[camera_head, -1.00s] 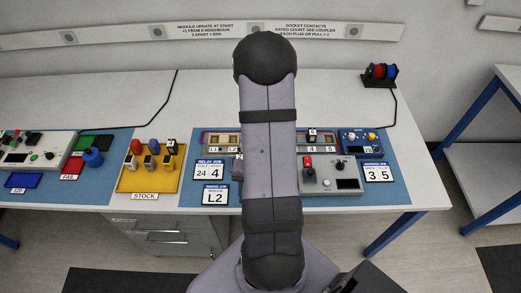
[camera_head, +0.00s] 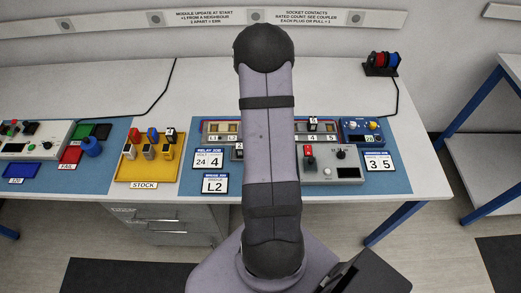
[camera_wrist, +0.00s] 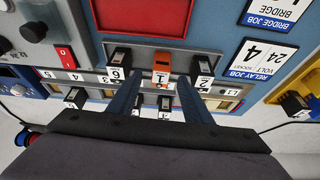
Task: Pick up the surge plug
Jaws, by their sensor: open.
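In the wrist view my gripper (camera_wrist: 158,90) is open, its two dark blue fingers pointing at a row of plugs. An orange plug (camera_wrist: 162,64) marked 1 stands in a grey module between the finger lines, apart from both as far as I can tell. A black plug (camera_wrist: 119,57) marked 6 stands to its left and a black plug (camera_wrist: 206,62) marked 2 to its right. No plug carries a readable surge name; the orange one is the plug centred in the jaws.
A yellow stock tray (camera_head: 122,174) with several coloured plugs stands left of my arm. A socket rail with more black plugs (camera_wrist: 76,96) lies beyond the row. A grey box with a red switch (camera_head: 309,151) stands right of my arm.

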